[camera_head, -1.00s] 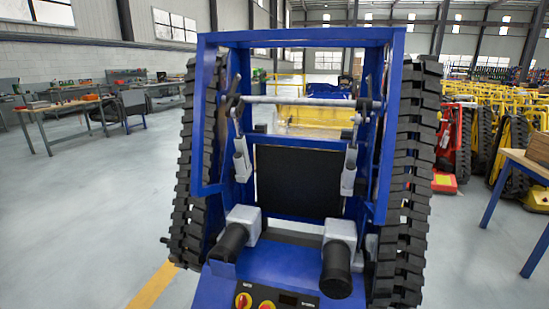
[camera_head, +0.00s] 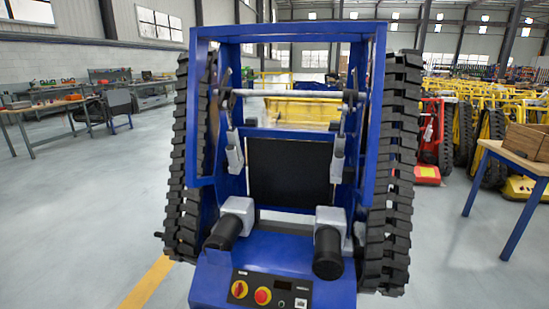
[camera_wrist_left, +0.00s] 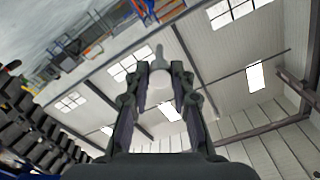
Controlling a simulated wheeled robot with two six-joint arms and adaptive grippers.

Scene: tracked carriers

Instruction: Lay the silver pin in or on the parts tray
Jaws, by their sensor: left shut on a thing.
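My left gripper (camera_wrist_left: 160,72) shows in the left wrist view, pointing up toward the roof. Its two dark fingers are shut on a pale grey piece, the silver pin (camera_wrist_left: 159,54), whose narrow end sticks out past the fingertips. The rest of the pin is partly hidden between the fingers. Neither gripper shows in the head view. No parts tray can be made out in either view.
A blue tracked carrier (camera_head: 280,255) with black tracks (camera_head: 392,190) stands close in front. A table (camera_head: 520,165) bearing a brown box (camera_head: 527,141) is at the right. Workbenches (camera_head: 50,104) line the left. Grey floor (camera_head: 90,220) is free at left.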

